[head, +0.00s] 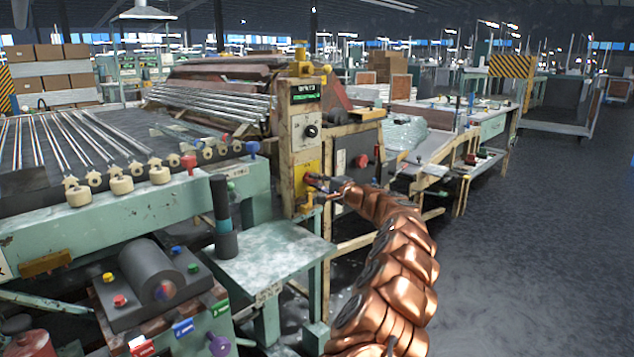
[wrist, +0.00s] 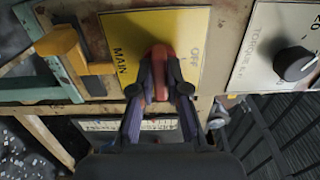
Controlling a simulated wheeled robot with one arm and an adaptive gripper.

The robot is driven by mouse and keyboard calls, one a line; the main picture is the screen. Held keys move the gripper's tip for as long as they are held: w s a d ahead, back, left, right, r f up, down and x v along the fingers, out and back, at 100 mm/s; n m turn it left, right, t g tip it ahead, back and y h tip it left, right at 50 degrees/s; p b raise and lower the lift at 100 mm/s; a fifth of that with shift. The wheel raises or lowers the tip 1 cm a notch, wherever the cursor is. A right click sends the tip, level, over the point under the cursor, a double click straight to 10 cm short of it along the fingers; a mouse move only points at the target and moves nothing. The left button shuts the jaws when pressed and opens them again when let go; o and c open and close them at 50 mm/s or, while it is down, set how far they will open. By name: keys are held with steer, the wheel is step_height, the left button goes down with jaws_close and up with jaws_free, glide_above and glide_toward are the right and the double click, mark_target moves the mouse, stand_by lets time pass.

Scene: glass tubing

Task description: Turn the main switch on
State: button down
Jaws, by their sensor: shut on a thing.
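The main switch is a red handle (wrist: 161,58) on a yellow plate (wrist: 115,28) lettered MAIN on the left and OFF on the right in the wrist view. The handle runs up and down in that view, between the two words. My gripper (wrist: 160,88) is shut on the handle, one dark finger on each side. In the head view, my gripper (head: 322,184) reaches the yellow plate (head: 307,166) low on a worn control post (head: 305,140). The fingers and arm partly hide the switch there.
A black dial (wrist: 294,64) on a white plate sits beside the yellow plate. A yellow bracket (wrist: 62,50) juts out on the other side. A green table (head: 265,250) and a bench with glass tubes stand left of the post. Open floor (head: 540,260) lies to the right.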

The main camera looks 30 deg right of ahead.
steer(key=c, duration=1.2)
jaws_free()
steer(key=shift+d, duration=0.1)
steer(key=shift+o, duration=0.2)
steer(key=shift+s, duration=0.15)
steer(key=v, duration=1.1)
steer(key=shift+s, duration=0.4)
steer(key=shift+d, duration=0.15)
